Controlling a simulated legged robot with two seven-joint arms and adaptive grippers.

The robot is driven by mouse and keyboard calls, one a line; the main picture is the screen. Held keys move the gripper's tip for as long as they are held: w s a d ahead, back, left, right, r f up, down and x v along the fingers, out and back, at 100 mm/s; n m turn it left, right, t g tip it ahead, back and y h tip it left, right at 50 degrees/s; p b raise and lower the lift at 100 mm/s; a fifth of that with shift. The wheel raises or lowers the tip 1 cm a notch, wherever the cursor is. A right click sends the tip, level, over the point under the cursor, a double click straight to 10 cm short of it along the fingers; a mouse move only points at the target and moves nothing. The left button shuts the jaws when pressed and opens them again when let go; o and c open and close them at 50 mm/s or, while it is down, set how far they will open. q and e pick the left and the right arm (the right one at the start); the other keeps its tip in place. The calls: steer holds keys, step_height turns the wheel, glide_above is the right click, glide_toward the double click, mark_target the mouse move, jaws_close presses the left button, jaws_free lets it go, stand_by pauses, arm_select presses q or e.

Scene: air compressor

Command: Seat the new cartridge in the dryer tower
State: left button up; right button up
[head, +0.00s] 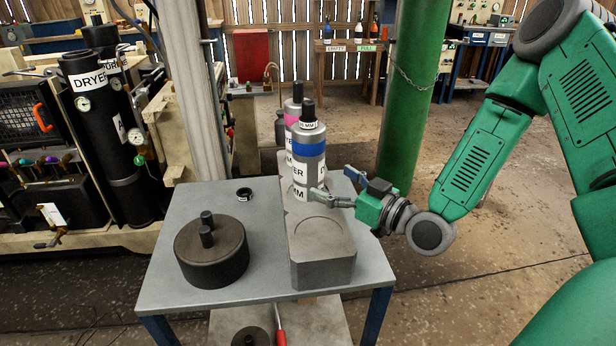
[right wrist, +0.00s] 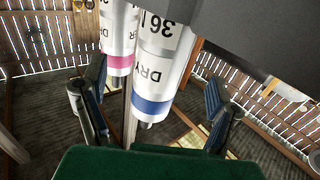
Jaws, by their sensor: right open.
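A silver cartridge with a blue band (head: 310,146) stands upright on the grey block on the table. A second silver cartridge with a pink band (head: 292,108) stands just behind it. In the right wrist view I see the blue-banded cartridge (right wrist: 157,75) and the pink-banded one (right wrist: 118,38). My right gripper (head: 333,184) is open at the right of the blue-banded cartridge's lower part, one finger in front. I cannot tell whether its fingers touch it. The black dryer tower (head: 104,125), labelled DRYER, stands at the left. My left gripper is out of view.
The grey block (head: 322,262) has an empty round recess at its front. A dark round lid with a knob (head: 211,255) and a small black ring (head: 244,194) lie on the table (head: 165,290). A green post (head: 410,95) rises behind my right gripper.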

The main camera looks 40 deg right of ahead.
mark_target(308, 170)
steer(key=shift+a+x, duration=0.2)
steer(key=shift+x, duration=0.9)
steer(key=b+x, duration=0.1)
steer(key=x, duration=0.3)
steer(key=shift+w+r, duration=0.1)
steer(key=shift+w, duration=0.15)
steer(key=shift+r, duration=0.1)
steer(key=c, duration=1.8)
